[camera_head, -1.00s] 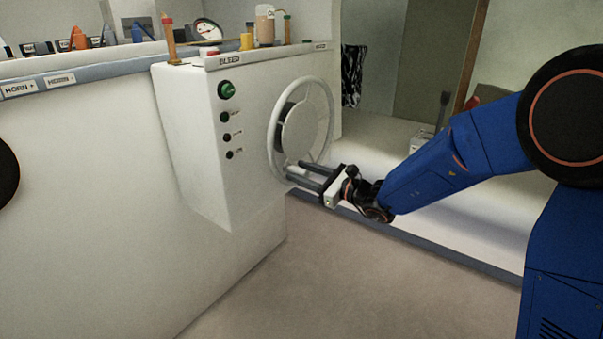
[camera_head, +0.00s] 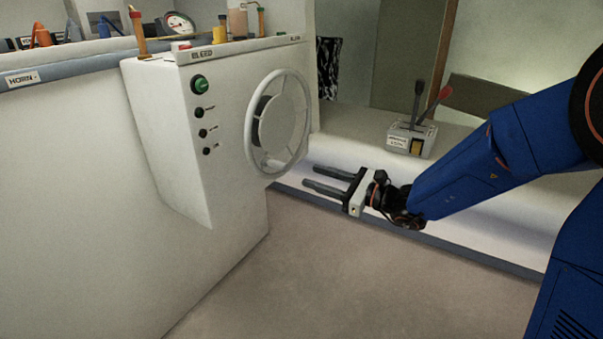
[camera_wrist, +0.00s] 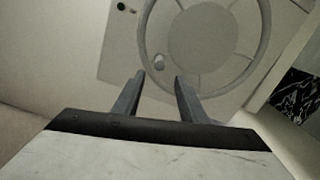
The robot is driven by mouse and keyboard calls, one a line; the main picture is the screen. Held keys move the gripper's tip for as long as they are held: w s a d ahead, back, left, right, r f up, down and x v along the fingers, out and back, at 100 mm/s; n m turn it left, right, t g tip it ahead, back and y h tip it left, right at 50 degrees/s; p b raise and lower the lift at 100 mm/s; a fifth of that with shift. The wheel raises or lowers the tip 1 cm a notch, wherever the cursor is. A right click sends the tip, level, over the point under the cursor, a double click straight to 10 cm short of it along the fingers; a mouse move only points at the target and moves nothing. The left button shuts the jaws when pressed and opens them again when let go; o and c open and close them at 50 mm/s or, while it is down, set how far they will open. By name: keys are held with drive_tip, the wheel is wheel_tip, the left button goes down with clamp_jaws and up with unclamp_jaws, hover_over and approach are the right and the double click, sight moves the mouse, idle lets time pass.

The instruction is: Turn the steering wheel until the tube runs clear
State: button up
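The grey steering wheel (camera_head: 278,122) is mounted on the right face of a white console box (camera_head: 165,130). Its rim, hub plate and a small round knob (camera_wrist: 159,62) show in the wrist view. My gripper (camera_head: 312,178) is open and empty, with its two dark fingers apart. It is below and to the right of the wheel, clear of the rim in the head view. In the wrist view the fingers (camera_wrist: 158,92) point toward the lower part of the wheel. A bottle (camera_head: 238,22) stands on top of the console, but I cannot make out a tube or its contents.
A green button (camera_head: 199,85) and several small dark knobs sit on the console front. A label reads BLEED. A gauge (camera_head: 179,24) stands behind. A lever box (camera_head: 411,138) with black and red handles is on the ledge at right. The floor (camera_head: 290,270) is clear.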

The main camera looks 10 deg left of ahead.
drive_tip(key=shift+v, duration=2.4)
